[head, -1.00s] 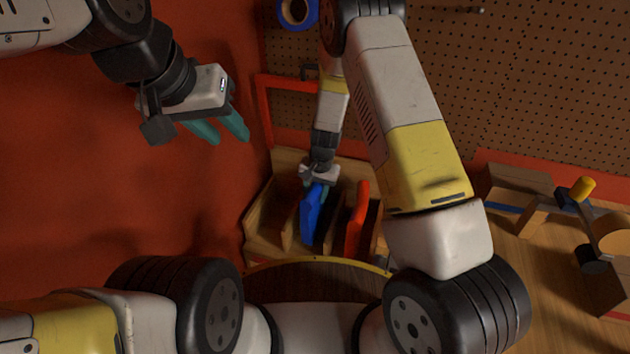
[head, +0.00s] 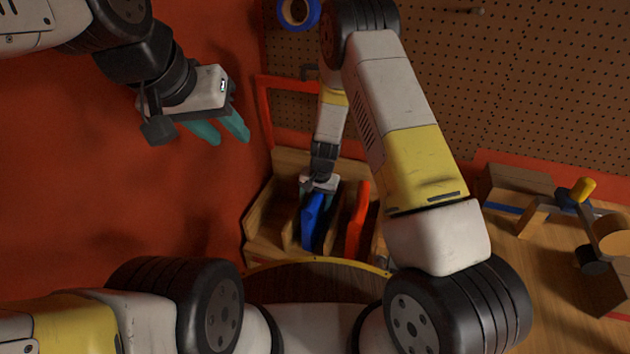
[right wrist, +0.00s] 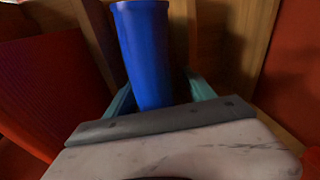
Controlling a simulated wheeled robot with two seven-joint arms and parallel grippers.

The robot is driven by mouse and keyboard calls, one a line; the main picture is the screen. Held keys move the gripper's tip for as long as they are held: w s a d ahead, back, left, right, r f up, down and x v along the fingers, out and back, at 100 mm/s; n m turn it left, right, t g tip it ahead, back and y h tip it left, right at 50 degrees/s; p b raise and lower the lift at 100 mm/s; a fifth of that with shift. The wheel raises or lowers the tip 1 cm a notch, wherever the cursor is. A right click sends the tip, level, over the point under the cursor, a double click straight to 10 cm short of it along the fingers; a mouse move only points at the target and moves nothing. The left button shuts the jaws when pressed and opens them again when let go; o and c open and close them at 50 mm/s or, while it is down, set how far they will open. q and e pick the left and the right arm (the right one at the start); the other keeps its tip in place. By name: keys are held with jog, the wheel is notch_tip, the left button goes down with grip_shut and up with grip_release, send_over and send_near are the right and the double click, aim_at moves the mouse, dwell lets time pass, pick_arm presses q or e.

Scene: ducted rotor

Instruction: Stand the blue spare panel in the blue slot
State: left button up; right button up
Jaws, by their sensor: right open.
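The blue spare panel (head: 313,221) stands in a compartment of the wooden slotted rack (head: 262,218), between two dividers. Whether its lower edge rests on the floor of that compartment is hidden, and no blue slot marking shows. My right gripper (head: 319,187) is at the panel's upper end. In the right wrist view the panel (right wrist: 146,55) lies between the teal fingers of the right gripper (right wrist: 160,92), which are open on either side of it. My left gripper (head: 224,134) is open and empty, off to the left of the rack.
A red panel (head: 357,220) stands in the rack to the right of the blue one. A pegboard (head: 520,80) rises behind, with a blue-rimmed roll (head: 312,12) on it. Wooden blocks and a yellow-handled tool (head: 582,190) lie on the bench at right.

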jog(key=r, duration=0.4)
jog(key=s+d+r, duration=0.1)
jog(key=r, duration=0.7)
jog(key=shift+s+d+r, duration=0.2)
jog(key=shift+s, duration=0.05)
jog(key=s+d+r+n+t+y, duration=0.1)
jog(key=s+d+r, duration=0.25)
jog(key=r, duration=0.65)
jog(key=s+d+r+t+y, duration=0.15)
jog(key=s+r, duration=0.25)
jog(key=r, duration=0.6)
jog(key=s+d+r+n+t+h, duration=0.1)
jog(key=s+d+r, duration=0.3)
jog(key=s, duration=0.4)
jog(key=s+d+r+n+t, duration=0.1)
jog(key=s+d+r, duration=0.3)
jog(key=s, duration=0.5)
notch_tip(320, 180, up, 2)
jog(key=shift+s+r+n+h, duration=0.1)
jog(key=shift+s+n+h, duration=0.2)
jog(key=shift+h, duration=0.05)
